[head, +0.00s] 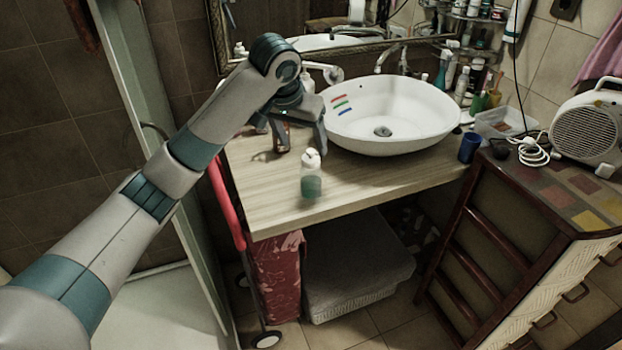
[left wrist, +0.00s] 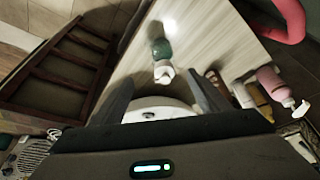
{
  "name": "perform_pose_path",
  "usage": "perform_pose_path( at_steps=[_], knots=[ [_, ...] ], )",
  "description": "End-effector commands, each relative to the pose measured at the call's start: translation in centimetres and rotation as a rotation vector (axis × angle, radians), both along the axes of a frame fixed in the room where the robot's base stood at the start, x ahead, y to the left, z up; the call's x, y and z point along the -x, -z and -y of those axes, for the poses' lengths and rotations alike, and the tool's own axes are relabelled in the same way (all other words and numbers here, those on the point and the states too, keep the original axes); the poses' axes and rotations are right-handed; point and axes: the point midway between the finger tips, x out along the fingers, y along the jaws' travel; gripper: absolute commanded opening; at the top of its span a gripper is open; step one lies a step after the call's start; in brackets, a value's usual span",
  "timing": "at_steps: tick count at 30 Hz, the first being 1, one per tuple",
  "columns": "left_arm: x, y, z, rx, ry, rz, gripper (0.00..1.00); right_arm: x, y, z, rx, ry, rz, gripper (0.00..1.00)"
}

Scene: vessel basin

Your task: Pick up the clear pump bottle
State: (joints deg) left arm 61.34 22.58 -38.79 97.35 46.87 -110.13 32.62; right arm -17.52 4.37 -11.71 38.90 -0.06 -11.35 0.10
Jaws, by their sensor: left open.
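The clear pump bottle (head: 311,184) has a white pump head and green liquid. It stands upright near the front left of the wooden counter (head: 390,184). In the left wrist view the bottle (left wrist: 161,52) shows beyond the fingers, roughly in line with the gap between them. My left gripper (head: 300,145) is just behind the bottle in the head view, at the left side of the basin. Its fingers (left wrist: 161,98) are apart in the wrist view, with nothing gripped between them. My right gripper is not in view.
A white basin (head: 435,125) stands to the right of the gripper. The left wrist view shows a pink pump bottle (left wrist: 272,82) and an amber bottle (left wrist: 255,99) at one side. A blue cup (head: 469,148) stands at the counter's right end. The counter right of the bottle is clear.

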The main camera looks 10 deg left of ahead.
Motion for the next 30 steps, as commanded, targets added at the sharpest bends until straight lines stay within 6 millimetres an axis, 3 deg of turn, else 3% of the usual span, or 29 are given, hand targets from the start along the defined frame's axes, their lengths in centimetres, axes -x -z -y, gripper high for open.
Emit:
perform_pose_path(
  at_steps=[5, 13, 21, 30],
  knots=[
    [-0.6, 1.5, 0.1, 0.000, 0.000, -0.004, 0.69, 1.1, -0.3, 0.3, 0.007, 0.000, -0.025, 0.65],
    [-2.3, 5.8, 0.5, -0.001, -0.001, -0.005, 0.69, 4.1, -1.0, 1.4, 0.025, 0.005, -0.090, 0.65],
    [-4.0, 9.8, 0.8, -0.001, 0.000, -0.003, 0.69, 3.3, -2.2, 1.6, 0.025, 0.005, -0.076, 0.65],
    [-4.5, 11.1, 0.9, 0.000, 0.000, 0.001, 0.69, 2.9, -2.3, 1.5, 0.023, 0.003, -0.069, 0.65]
  ],
)
